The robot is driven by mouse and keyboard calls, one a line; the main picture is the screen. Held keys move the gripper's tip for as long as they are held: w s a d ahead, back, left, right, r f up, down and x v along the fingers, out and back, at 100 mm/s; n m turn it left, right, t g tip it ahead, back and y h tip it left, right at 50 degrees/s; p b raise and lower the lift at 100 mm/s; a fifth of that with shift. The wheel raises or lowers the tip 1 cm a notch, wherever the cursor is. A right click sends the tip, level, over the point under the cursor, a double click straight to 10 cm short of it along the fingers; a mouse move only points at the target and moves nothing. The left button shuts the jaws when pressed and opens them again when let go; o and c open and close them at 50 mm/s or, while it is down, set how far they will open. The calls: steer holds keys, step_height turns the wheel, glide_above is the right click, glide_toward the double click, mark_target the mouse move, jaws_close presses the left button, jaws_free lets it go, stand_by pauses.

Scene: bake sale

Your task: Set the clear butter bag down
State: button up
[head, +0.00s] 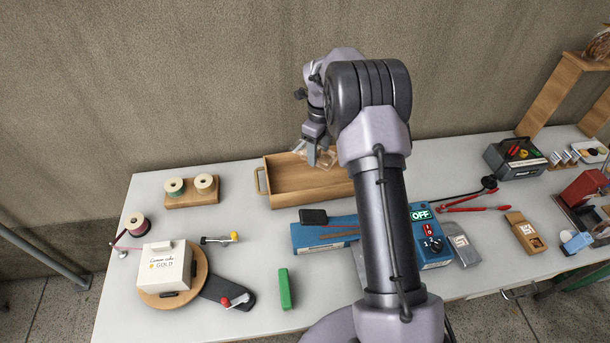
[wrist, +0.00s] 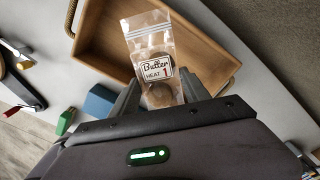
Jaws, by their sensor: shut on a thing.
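My gripper (head: 318,158) is shut on the clear butter bag (head: 327,155). In the wrist view the bag (wrist: 158,70) sits upright between the fingers of my gripper (wrist: 155,97), its label reading "Butter HEAT 1" and round brown pieces inside. In the head view the bag is small and partly hidden by the gripper. The bag is over the wooden tray (head: 285,196), which also shows in the wrist view (wrist: 90,45). I cannot tell how high above the tray floor it is. The visible part of the tray is empty.
My arm hides the tray's right side. A blue sealer (head: 430,262) with an "OFF" display lies in front of the tray. A wooden block with two spools (head: 192,192) stands left. A white box (head: 165,268) sits on a round wooden board.

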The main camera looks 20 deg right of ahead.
mark_target(318, 182)
steer(key=shift+s+f, duration=0.2)
steer(key=shift+f, duration=0.45)
step_height(318, 182, down, 10)
steer(key=b, duration=0.3)
steer(key=shift+r, duration=0.35)
steer(key=o, duration=0.5)
steer(key=shift+f, duration=0.2)
steer(key=o, duration=0.4)
steer(key=shift+c, duration=0.2)
steer(key=shift+o, duration=0.3)
